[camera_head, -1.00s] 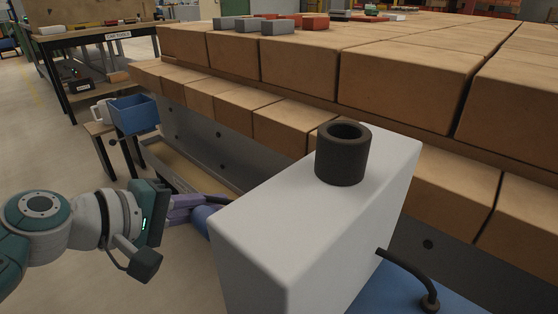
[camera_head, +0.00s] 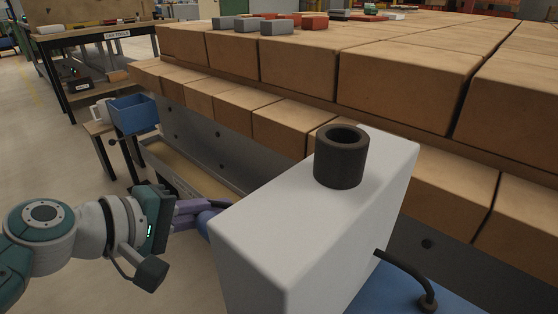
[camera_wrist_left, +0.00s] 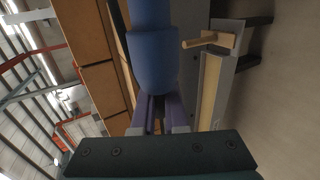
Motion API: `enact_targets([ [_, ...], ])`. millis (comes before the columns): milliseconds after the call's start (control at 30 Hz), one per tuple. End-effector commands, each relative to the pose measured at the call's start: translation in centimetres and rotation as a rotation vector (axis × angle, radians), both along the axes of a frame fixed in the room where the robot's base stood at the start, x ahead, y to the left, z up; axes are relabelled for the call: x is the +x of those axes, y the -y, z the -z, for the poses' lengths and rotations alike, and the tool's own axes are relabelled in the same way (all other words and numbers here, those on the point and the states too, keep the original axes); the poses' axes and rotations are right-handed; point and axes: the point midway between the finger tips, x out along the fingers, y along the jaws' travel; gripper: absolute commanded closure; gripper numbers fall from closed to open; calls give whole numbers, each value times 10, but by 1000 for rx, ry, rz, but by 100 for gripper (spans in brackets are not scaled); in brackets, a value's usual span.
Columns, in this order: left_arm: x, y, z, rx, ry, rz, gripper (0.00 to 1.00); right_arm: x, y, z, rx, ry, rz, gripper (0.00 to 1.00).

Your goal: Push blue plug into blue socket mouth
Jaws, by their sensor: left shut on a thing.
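My left gripper (camera_head: 200,213) has its purple fingers shut on a blue plug (camera_head: 207,222), at the left side of a white box. The box hides most of the plug in the head view. In the left wrist view the plug (camera_wrist_left: 153,62) is a rounded blue body between the fingertips (camera_wrist_left: 161,100). A narrower blue part (camera_wrist_left: 151,12) runs on from it to the top edge; I cannot tell whether this is the plug or the socket. I cannot make out the blue socket mouth in either view. My right gripper is not in view.
The white box (camera_head: 300,220) with a dark ring (camera_head: 341,158) on top stands close in front. A black hose (camera_head: 405,268) is at its right. Rows of brown bricks (camera_head: 410,80) fill the back. A blue bin (camera_head: 133,114) stands at the left, with open floor nearby.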

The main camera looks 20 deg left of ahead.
Motion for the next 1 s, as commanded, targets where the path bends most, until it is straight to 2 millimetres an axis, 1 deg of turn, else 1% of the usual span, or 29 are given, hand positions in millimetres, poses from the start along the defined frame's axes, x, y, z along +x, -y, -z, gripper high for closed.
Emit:
enact_targets([
  [1000,-10,24,-1,0,1,0,100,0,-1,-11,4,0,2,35],
])
